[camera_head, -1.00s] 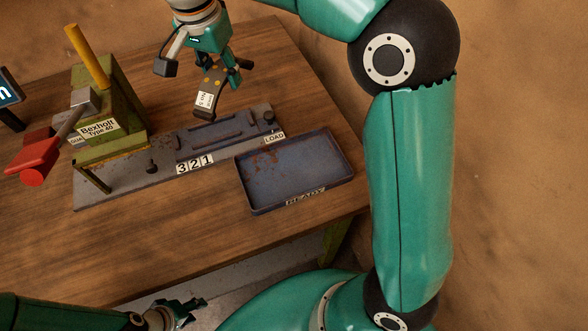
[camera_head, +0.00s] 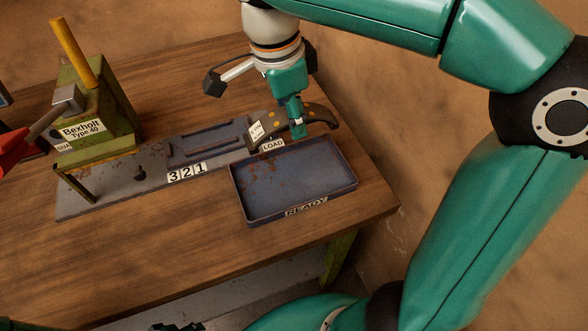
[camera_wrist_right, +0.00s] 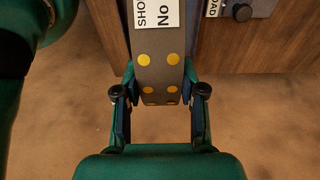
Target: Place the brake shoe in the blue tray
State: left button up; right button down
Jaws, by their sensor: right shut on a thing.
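The brake shoe (camera_head: 318,117) is a dark curved piece with yellow dots and a white label.
A green press (camera_head: 100,125) with a yellow post and a red-ended lever stands at the left. Its grey base plate (camera_head: 115,195) carries 3, 2, 1 labels, a LOAD label and a blue slide. The wooden table (camera_head: 150,260) is clear in front.

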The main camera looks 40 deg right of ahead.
aim_at(279, 121)
notch_tip(279, 121, down, 15)
jog(key=shift+r+b, duration=0.2)
jog(key=shift+b, duration=0.4)
jog(key=shift+f, duration=0.1)
jog(key=c, duration=0.7)
grip_release()
jog(key=r, duration=0.4)
jog(key=a+r, duration=0.1)
jog(key=r, duration=0.3)
jog(key=r+p, duration=0.1)
jog(key=r, duration=0.3)
jog(key=shift+w+a, duration=0.25)
jog(key=shift+a, duration=0.15)
